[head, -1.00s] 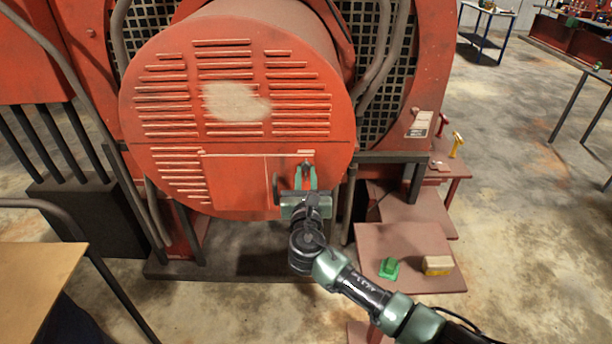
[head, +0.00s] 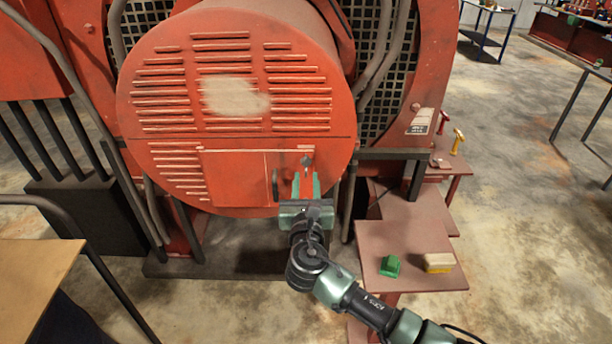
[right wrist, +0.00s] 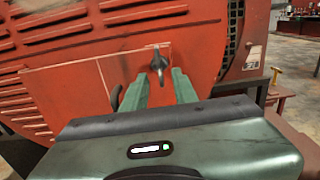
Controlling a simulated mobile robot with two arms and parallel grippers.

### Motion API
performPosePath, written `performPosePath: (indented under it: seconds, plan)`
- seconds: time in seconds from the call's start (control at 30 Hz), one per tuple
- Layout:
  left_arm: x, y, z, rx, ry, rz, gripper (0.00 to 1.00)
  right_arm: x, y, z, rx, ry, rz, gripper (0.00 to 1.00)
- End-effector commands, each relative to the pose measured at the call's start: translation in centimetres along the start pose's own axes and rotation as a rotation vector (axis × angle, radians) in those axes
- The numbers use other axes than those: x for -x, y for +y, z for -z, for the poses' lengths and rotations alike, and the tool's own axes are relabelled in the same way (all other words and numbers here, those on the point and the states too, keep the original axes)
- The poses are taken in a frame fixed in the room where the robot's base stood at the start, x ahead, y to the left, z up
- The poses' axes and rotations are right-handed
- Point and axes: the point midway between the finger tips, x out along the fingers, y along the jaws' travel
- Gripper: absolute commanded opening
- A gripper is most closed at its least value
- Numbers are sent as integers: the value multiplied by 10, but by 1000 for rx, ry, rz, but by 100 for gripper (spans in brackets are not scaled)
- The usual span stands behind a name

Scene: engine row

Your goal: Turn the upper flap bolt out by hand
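The upper flap bolt (head: 306,161) is a small dark wing-shaped bolt at the upper right of the flap (head: 235,182) on the red round housing. In the right wrist view the bolt (right wrist: 158,62) sticks out of the red face with its wings tilted. My right gripper (head: 306,178) is open, its two green fingers pointing at the housing just below the bolt. In the right wrist view its fingertips (right wrist: 160,74) stand either side of the bolt's line, with nothing between them. Whether they overlap the bolt in depth I cannot tell. My left gripper is not in view.
A dark handle (head: 275,184) sits on the housing left of my right fingers. A low brown table (head: 410,275) at right holds a green block (head: 390,266) and a yellow-and-tan block (head: 438,262). A wooden table (head: 35,265) stands at the left.

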Motion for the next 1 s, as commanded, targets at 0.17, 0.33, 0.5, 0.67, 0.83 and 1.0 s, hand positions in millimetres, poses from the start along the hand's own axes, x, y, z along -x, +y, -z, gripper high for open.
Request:
performPosePath:
  seconds: [0.17,0.33,0.5,0.67,0.83,1.0]
  plan:
    - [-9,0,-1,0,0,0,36,23,0,1,-2,-1,0,28]
    - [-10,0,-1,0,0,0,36,30,0,0,0,-1,1,28]
    - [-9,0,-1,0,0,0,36,30,0,0,1,0,1,28]
    - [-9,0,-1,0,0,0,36,30,0,0,1,-1,1,28]
    - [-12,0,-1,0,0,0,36,29,-3,13,-22,22,3,28]
    - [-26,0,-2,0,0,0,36,25,-20,99,-192,174,33,28]
